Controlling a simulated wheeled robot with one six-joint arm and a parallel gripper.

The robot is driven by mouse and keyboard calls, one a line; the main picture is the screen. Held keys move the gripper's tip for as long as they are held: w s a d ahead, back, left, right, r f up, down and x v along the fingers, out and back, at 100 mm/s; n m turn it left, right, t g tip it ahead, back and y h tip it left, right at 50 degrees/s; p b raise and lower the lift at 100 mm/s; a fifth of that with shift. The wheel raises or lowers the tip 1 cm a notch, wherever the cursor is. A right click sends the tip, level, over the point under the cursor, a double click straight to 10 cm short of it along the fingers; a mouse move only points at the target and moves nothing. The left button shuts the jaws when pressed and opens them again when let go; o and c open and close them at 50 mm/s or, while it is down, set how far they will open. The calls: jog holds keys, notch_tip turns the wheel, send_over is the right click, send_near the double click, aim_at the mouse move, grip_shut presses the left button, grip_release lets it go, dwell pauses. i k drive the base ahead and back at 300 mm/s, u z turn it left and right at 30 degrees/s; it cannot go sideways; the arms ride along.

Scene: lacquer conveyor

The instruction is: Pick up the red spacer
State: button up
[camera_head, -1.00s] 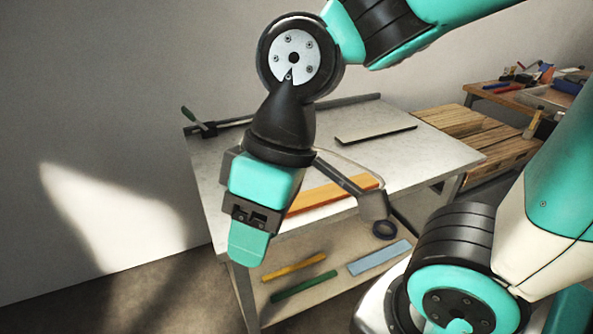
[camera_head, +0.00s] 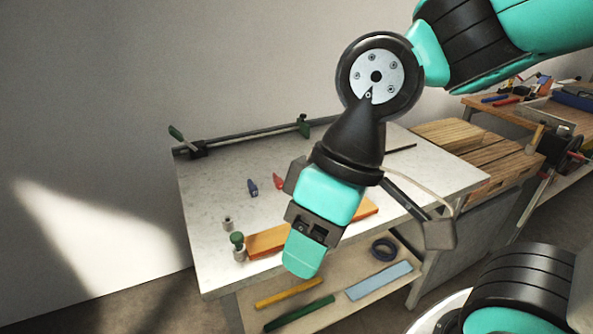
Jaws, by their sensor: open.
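A small red piece (camera_head: 278,181), which looks like the red spacer, is on the pale workbench (camera_head: 210,200), partly behind my gripper's left edge. A small blue piece (camera_head: 252,187) is to its left. My gripper (camera_head: 302,258) hangs tilted over the front part of the bench, to the right of and nearer than the red piece. It is open, and nothing shows between its fingers; its far side is hidden.
An orange board (camera_head: 266,242) lies along the front edge, partly behind my gripper. A grey cylinder (camera_head: 227,223) and a green-topped piece (camera_head: 238,246) stand at the front left. A bar clamp (camera_head: 250,133) runs along the back edge. A shelf below holds coloured strips and a dark ring (camera_head: 384,249).

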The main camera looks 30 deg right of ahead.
aim_at(279, 183)
jog(key=u, duration=0.25)
jog(key=i, duration=0.8)
jog(key=u, duration=0.65)
